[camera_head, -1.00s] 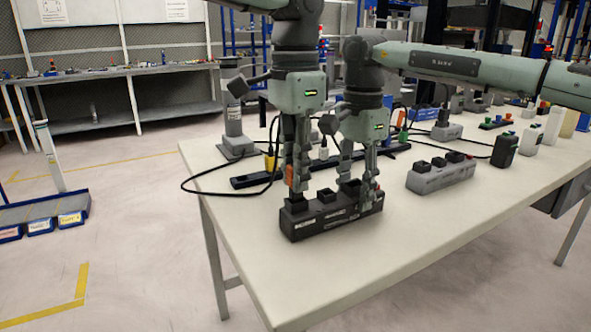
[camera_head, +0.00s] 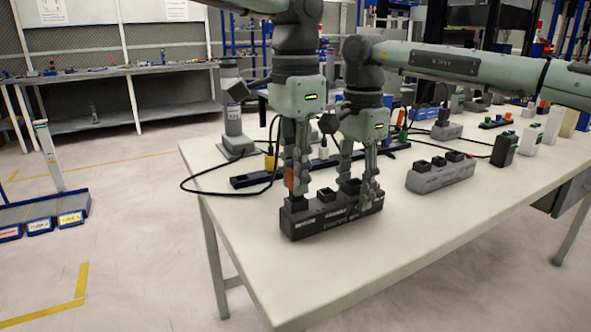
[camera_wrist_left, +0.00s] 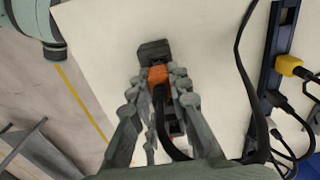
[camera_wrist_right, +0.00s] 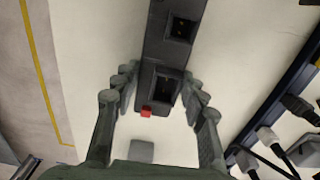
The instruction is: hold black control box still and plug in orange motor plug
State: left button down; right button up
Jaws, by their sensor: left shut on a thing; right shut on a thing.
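The black control box (camera_head: 330,222) lies near the table's front left edge, its sockets facing up. My right gripper (camera_head: 362,190) is shut on the box's right part; in the right wrist view its fingers straddle the box (camera_wrist_right: 153,48) near a red button (camera_wrist_right: 146,111). My left gripper (camera_head: 298,188) is shut on the orange motor plug (camera_head: 289,181), above the box's left end socket. The plug also shows in the left wrist view (camera_wrist_left: 158,75), its black cable running back between the fingers. The fingers hide the plug's lower end, so I cannot tell how deep it sits.
A grey box with sockets (camera_head: 440,175) stands to the right. Behind is a dark rail (camera_head: 250,180) with a yellow plug (camera_head: 270,160) and loose black cables. A grey post (camera_head: 233,125) stands at the table's back left corner. The front right tabletop is clear.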

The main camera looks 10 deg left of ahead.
pick_arm(q)
jog(key=shift+f, duration=0.65)
jog(key=c, duration=1.4)
grip_release()
jog(key=shift+o, duration=0.2)
notch_tip(320, 180, up, 12)
jog(key=shift+r, duration=0.15)
pick_arm(e)
jog(key=o, duration=1.4)
